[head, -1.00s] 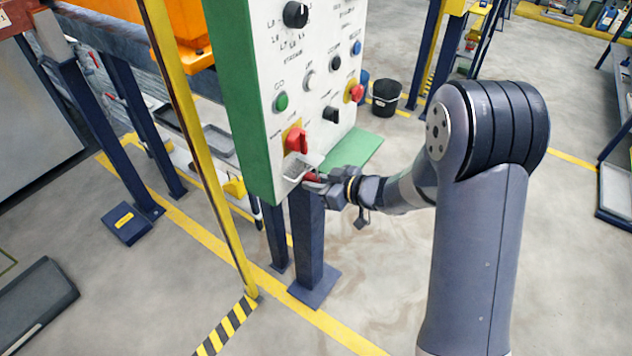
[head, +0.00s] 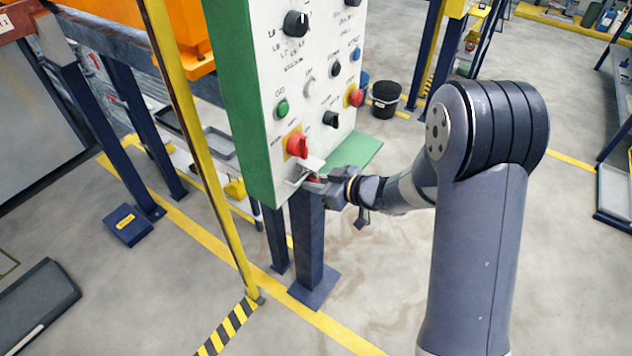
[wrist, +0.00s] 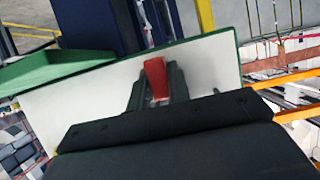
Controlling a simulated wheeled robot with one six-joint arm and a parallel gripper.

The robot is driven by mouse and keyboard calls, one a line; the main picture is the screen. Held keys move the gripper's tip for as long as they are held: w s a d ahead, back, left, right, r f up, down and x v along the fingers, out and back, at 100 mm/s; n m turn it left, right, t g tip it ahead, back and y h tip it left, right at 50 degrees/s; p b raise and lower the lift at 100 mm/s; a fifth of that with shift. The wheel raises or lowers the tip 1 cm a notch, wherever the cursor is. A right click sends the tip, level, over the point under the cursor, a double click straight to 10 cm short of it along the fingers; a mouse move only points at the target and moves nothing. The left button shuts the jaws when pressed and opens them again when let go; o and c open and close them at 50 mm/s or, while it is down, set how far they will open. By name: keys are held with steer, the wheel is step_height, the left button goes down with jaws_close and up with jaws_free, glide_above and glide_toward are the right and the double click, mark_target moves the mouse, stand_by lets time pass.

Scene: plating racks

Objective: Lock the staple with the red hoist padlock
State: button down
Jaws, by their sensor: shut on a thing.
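My gripper (head: 320,181) is shut on the red padlock (wrist: 155,78), at the lower corner of the white panel face (head: 318,103). In the head view only a sliver of the padlock (head: 314,179) shows between the fingers. A pale metal flap (head: 311,165) sticks out at a tilt just above the padlock, below the red rotary switch (head: 297,146) on its yellow plate. I cannot make out the staple, or whether the shackle is through it. The wrist view shows the padlock between both fingers, in front of the white face.
The green cabinet side (head: 237,105) and a yellow post (head: 197,130) stand left of my gripper. A green ledge (head: 353,152) juts out behind it. A blue leg (head: 309,240) stands below. Open floor lies to the right, with a black bucket (head: 385,98) farther back.

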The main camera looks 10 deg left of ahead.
steer(key=shift+r+p, duration=0.4)
steer(key=shift+r, duration=0.1)
steer(key=shift+f, duration=0.35)
stand_by(0.3)
steer(key=c, duration=1.3)
jaws_free()
steer(key=shift+o, duration=0.2)
steer(key=v, duration=1)
steer(key=shift+s+d+p, duration=0.25)
steer(key=shift+d+p, duration=0.05)
steer(key=shift+d, duration=0.05)
steer(key=shift+a+r, duration=0.1)
